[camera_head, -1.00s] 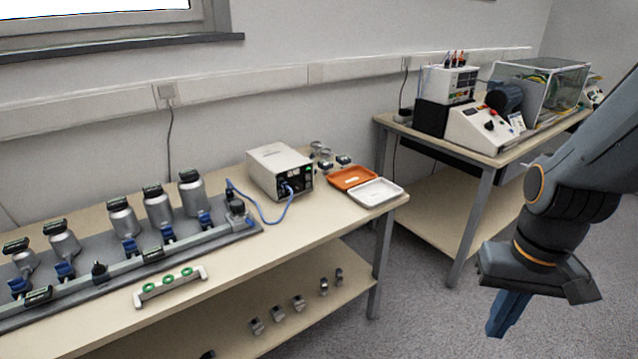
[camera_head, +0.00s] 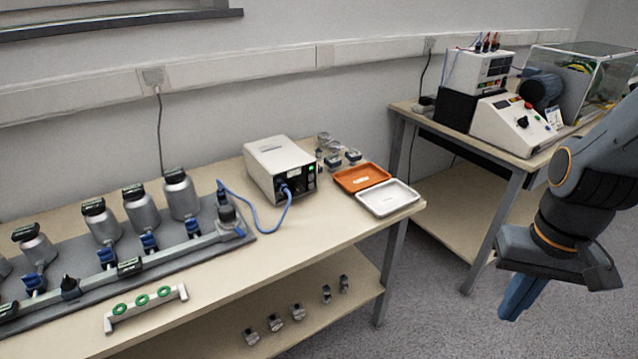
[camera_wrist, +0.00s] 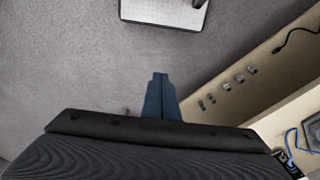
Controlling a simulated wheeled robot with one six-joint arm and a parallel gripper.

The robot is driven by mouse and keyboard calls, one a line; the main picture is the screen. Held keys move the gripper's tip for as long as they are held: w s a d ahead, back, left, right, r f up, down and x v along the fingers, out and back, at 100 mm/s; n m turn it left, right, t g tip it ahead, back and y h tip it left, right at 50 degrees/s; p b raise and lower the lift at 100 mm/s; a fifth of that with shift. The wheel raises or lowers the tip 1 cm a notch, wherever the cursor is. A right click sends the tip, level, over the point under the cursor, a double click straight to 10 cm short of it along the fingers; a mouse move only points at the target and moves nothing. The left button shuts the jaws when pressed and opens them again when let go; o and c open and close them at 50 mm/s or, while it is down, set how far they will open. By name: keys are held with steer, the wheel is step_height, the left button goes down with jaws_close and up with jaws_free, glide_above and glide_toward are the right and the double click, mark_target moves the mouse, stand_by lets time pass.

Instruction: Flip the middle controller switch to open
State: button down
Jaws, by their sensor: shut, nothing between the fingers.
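A white controller box (camera_head: 280,168) with a dark front panel, a green light and a blue cable stands at the back of the left bench. A white sloped console (camera_head: 512,128) with a dark knob and a red button stands on the right bench. I cannot tell which holds the middle switch; no switch is clear at this size. My gripper (camera_head: 514,308) is shut and empty, pointing down over the floor in front of the right bench, apart from both devices. In the wrist view its blue fingers (camera_wrist: 160,78) are together above grey floor.
The left bench (camera_head: 240,270) carries metal canisters (camera_head: 180,197), a rack with green rings (camera_head: 144,301), an orange tray (camera_head: 362,178) and a white tray (camera_head: 388,198). Small metal parts sit on its lower shelf. A clear case (camera_head: 590,75) stands on the right bench. Floor lies between the benches.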

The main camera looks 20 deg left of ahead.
mark_target(312, 180)
steer(key=w+a+f+n+t+y+b, duration=0.1)
steer(key=w+a+f+n+t+b, duration=0.2)
steer(key=w, duration=0.4)
steer(key=w+a+f+n+t, duration=0.2)
steer(key=w+a+n, duration=0.25)
steer(key=w, duration=0.35)
steer(key=w+a+f+n+t+y+b, duration=0.1)
steer(key=w+a+f+n+t+b, duration=0.15)
steer(key=w+n, duration=0.35)
steer(key=w+a+n+t+y+b, duration=0.1)
steer(key=w+a+n+y, duration=0.1)
steer(key=a, duration=0.5)
steer(key=w+a+n+t+y+b, duration=0.1)
steer(key=w+a+n+y+b, duration=0.1)
steer(key=a+n+y, duration=0.3)
steer(key=w+a+n+t+y+b, duration=0.1)
steer(key=w+a+n+y, duration=0.1)
steer(key=a+n, duration=0.5)
steer(key=shift+a+f+y+b, duration=0.15)
steer(key=shift+a+y, duration=0.2)
steer(key=shift+a, duration=0.65)
steer(key=shift+a+f+y+b, duration=0.15)
steer(key=shift+a+y, duration=0.2)
steer(key=shift+a, duration=0.65)
steer(key=shift+s+a+r+n+y, duration=0.1)
steer(key=shift+a+r+n+y, duration=0.2)
steer(key=shift+r+n, duration=0.05)
steer(key=x, duration=1.4)
steer(key=shift+f, duration=0.1)
